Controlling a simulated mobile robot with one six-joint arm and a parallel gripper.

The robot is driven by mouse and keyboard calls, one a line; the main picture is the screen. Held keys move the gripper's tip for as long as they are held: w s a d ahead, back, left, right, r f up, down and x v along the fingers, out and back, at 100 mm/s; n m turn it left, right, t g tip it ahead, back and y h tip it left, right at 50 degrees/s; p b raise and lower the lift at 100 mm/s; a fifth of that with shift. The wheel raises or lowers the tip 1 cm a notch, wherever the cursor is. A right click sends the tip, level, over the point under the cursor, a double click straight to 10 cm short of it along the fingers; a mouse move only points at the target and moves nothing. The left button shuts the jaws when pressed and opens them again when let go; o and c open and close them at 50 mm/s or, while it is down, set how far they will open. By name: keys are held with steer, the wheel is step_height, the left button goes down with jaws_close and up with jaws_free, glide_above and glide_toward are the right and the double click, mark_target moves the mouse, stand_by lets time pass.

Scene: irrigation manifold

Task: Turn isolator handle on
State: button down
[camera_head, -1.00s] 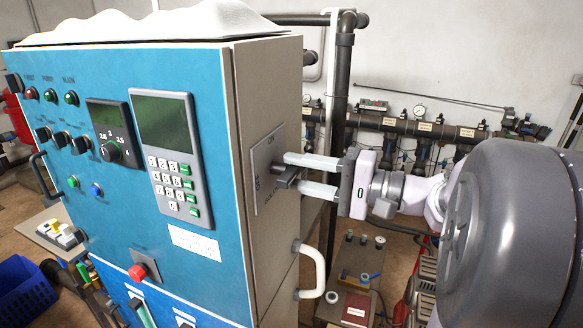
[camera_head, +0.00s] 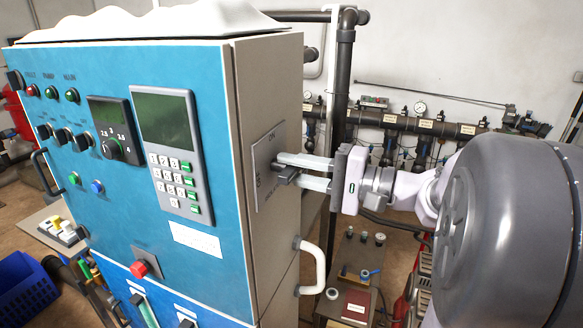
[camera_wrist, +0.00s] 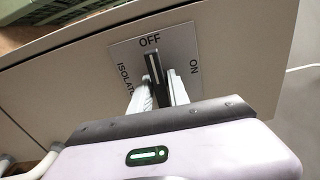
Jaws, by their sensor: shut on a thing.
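The isolator handle (camera_head: 287,175) is a dark lever on a grey plate (camera_head: 262,160) on the side wall of the blue-fronted cabinet. In the wrist view the plate (camera_wrist: 185,42) reads OFF, ON and ISOLATOR. The handle (camera_wrist: 153,66) there has a white line and points at OFF. My gripper (camera_head: 292,170) reaches in from the right and is shut on the handle. In the wrist view the two pale fingers of my gripper (camera_wrist: 160,88) stand on either side of the handle, and its lower part is hidden between them.
A white pull handle (camera_head: 317,268) sticks out of the cabinet side below the plate. A dark vertical pipe (camera_head: 342,90) and a manifold (camera_head: 425,126) stand behind my gripper. A bench with a red box (camera_head: 356,303) is below. The blue cabinet front (camera_head: 110,200) carries knobs, buttons and a keypad.

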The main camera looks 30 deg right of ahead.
steer(key=m+p, duration=0.1)
steer(key=m, duration=0.3)
steer(key=shift+m, duration=0.3)
steer(key=m+p, duration=0.2)
steer(key=m, duration=0.2)
steer(key=shift+r+m+p, duration=0.15)
steer(key=shift+m+p, duration=0.15)
steer(key=shift+p, duration=0.1)
steer(key=m+p, duration=0.3)
steer(key=m, duration=0.1)
steer(key=shift+p, duration=0.3)
steer(key=shift+m+p, duration=1.6)
steer(key=shift+m, duration=0.5)
steer(key=c, duration=1.4)
jaws_free()
steer(key=shift+s, duration=0.1)
